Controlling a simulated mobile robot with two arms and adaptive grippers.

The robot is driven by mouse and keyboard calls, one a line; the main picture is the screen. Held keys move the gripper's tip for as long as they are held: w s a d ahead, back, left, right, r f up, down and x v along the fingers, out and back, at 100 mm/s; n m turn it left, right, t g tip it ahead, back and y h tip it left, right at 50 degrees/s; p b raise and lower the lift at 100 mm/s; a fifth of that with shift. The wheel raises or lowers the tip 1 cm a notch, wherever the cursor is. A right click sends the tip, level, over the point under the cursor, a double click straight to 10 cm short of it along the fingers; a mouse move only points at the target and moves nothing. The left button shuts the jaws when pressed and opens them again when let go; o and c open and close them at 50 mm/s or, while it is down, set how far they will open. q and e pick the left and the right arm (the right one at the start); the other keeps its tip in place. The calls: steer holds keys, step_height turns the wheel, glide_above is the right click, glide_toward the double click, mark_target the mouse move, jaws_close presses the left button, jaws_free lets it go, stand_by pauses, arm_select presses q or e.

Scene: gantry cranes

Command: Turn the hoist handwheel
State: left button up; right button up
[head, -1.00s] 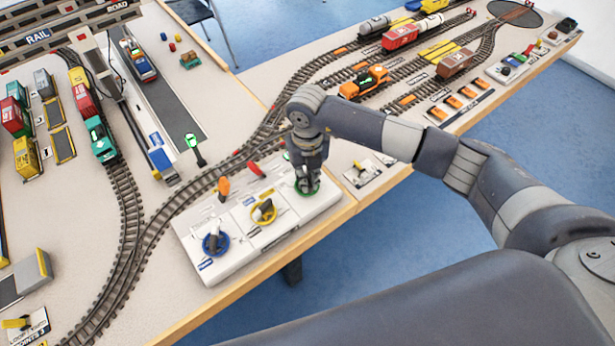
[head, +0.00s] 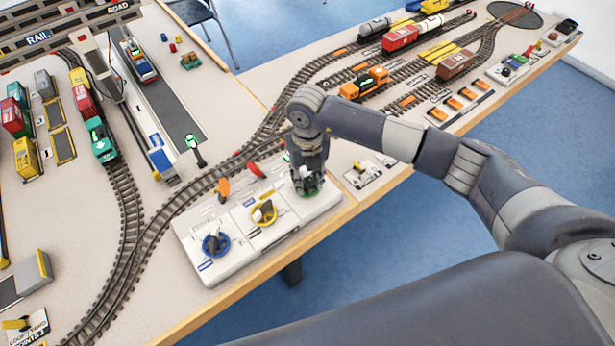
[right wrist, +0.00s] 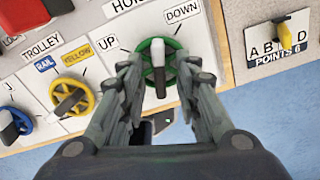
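The hoist handwheel is a green spoked wheel (right wrist: 158,62) with a black and white grip in its middle. It shows in the right wrist view below the UP and DOWN labels. My right gripper (right wrist: 160,72) is over it, one finger on each side of the wheel, with clear gaps between the fingers and the central grip. I cannot tell whether the fingertips touch the rim. In the head view my right gripper (head: 309,178) hides most of the wheel. My left gripper is not in view.
On the same white control box (head: 212,276) are a yellow wheel (head: 264,213) and a blue wheel (head: 215,242). A yellow points lever (right wrist: 283,34) stands to the right. Tracks with wagons lie behind the box. The table's wooden edge (head: 240,301) runs in front.

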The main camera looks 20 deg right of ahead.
mark_target(308, 181)
step_height(308, 181, up, 12)
stand_by(0.4)
steer(key=shift+f, duration=0.1)
stand_by(0.8)
